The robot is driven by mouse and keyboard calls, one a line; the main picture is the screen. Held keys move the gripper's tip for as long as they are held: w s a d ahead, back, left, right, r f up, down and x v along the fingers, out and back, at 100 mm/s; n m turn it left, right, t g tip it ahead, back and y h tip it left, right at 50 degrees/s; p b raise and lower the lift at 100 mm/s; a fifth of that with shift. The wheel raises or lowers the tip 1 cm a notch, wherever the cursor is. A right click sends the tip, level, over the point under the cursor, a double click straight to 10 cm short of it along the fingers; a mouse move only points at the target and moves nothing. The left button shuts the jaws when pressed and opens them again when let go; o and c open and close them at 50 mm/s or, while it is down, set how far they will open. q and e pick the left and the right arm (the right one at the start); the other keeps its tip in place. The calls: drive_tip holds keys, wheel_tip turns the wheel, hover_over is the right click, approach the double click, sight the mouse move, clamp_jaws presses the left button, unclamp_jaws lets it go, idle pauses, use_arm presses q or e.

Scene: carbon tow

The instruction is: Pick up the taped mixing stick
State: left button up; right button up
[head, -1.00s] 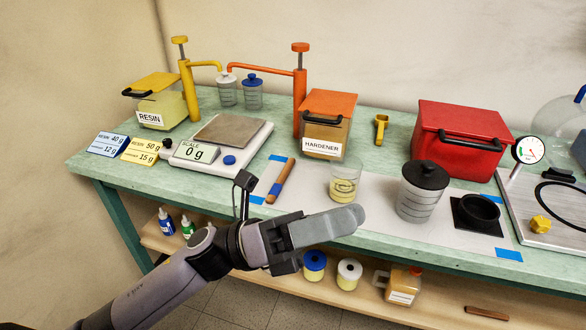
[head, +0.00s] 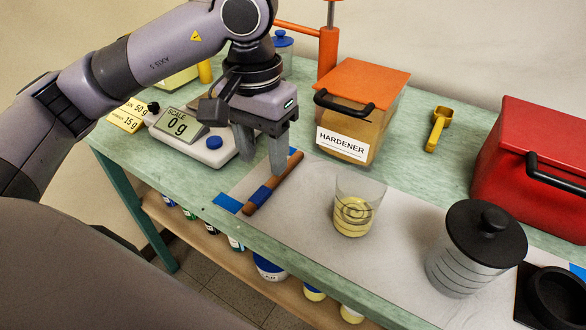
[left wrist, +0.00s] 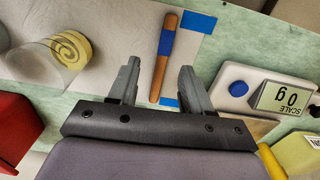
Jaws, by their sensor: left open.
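The mixing stick (head: 287,180) is brown and wooden, with a blue tape band. It lies slantwise on the pale mat (head: 310,225) near its left edge. My left gripper (head: 262,163) is open and points down over the stick, its fingers close to the stick's far part. In the left wrist view the stick (left wrist: 163,62) runs between the two spread fingers (left wrist: 159,70), apart from both. The fingers hide part of the stick in the head view, and I cannot tell their exact height above it. My right gripper is not in view.
A clear cup with yellow contents (head: 354,222) stands right of the stick. The scale (head: 185,135) is close on the left. The hardener container (head: 350,140) stands behind. A black-lidded container (head: 470,260) and a red box (head: 540,150) are farther right.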

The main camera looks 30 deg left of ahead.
sight(268, 186)
use_arm(q)
drive_tip(key=shift+w+a, duration=0.2)
drive_tip(key=shift+a, duration=0.15)
drive_tip(key=shift+f, duration=0.4)
drive_tip(key=f, duration=0.6)
drive_tip(key=shift+w+d, duration=0.15)
drive_tip(key=shift+w, duration=0.2)
clamp_jaws()
